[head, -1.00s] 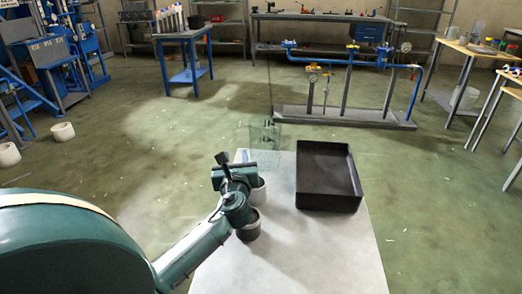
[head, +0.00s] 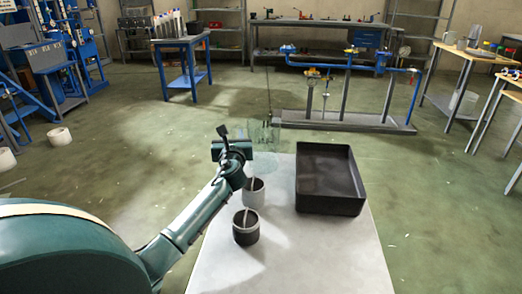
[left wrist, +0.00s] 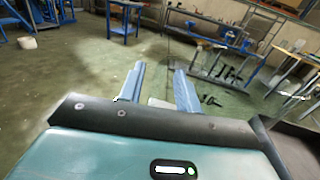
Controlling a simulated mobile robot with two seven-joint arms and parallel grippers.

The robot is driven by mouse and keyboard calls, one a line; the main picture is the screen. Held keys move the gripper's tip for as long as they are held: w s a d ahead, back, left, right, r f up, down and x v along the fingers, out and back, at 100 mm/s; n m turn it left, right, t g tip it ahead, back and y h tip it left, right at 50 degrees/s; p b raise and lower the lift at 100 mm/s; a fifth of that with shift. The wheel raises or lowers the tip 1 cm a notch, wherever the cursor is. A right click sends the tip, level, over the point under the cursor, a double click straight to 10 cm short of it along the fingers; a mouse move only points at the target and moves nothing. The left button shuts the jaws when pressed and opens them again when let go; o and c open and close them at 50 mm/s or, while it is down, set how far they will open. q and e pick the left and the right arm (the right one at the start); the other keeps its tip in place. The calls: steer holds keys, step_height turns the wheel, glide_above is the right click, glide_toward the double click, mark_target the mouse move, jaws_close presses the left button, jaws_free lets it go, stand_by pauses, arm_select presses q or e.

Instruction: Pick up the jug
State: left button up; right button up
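A clear glass vessel (head: 263,134), which looks like the jug, stands at the far edge of the pale table (head: 285,262). It is see-through and its outline is faint. My left gripper (head: 232,148) is just left of it in the head view, over the table's far left corner; I cannot tell whether they touch. In the left wrist view the two fingers (left wrist: 158,88) stand apart, with no object clearly visible between them. My right gripper is out of view.
A dark cup (head: 246,228) and a lighter cup (head: 254,192), each with a thin rod, stand below my left arm. A black open tray (head: 329,207) takes up the table's right side. A pipe rig (head: 345,120) stands on the floor beyond.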

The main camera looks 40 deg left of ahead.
arm_select(q)
steer(key=shift+x, duration=1.25)
steer(key=shift+c, duration=0.4)
jaws_close()
